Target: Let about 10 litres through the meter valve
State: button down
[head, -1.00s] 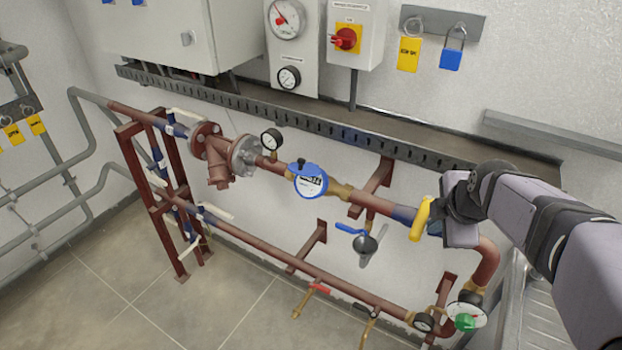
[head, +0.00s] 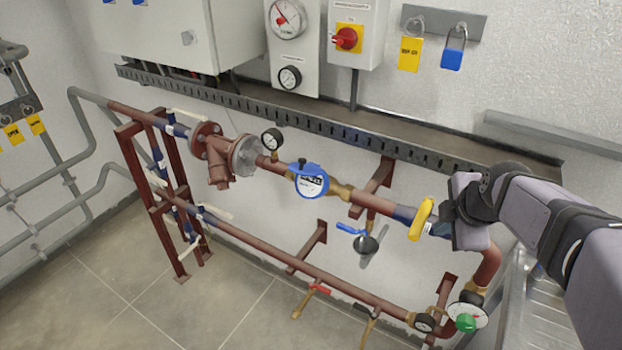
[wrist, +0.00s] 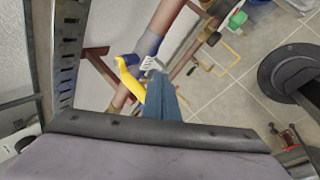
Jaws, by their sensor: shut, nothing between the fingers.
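The water meter (head: 310,181), with a blue ring, blue lid and white dial, sits in the upper red-brown pipe at mid-picture in the head view. Its dial figures are too small to read. To its right on the same pipe is a valve with a yellow lever (head: 421,219), slanted across the pipe; the lever also shows in the wrist view (wrist: 128,78). My gripper (head: 440,229) is just right of the lever. In the wrist view its blue-grey fingers (wrist: 161,82) are together and empty, close to the lever. Contact with it cannot be told.
A blue-handled tap (head: 350,230) with a funnel (head: 366,245) hangs below the upper pipe. Lower are a red-handled tap (head: 318,289) and a green knob (head: 465,322). A cable tray (head: 300,125) runs along the wall behind. The floor at front left is clear.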

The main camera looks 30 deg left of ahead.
jog(key=p+v, duration=0.2)
jog(key=v, duration=0.4)
jog(key=shift+s+r+p, duration=0.15)
jog(key=shift+r+p, duration=0.15)
jog(key=shift+r, duration=0.05)
jog(key=shift+d, duration=0.1)
dwell(0.4)
jog(key=s+d+f+m+g+h, duration=0.1)
jog(key=s+d+f+m+g, duration=0.15)
jog(key=s+f+m, duration=0.5)
jog(key=s+d+f+m+g+h, duration=0.1)
jog(key=s+d+f+m, duration=0.2)
jog(key=m, duration=0.8)
jog(key=s+d+f+m+g, duration=0.2)
jog(key=s+d+f+m, duration=0.2)
jog(key=s+d+f, duration=0.3)
jog(key=s+d, duration=0.4)
jog(key=shift+f+m+h, duration=0.15)
jog(key=shift+m+h, duration=0.2)
jog(key=shift+h, duration=0.05)
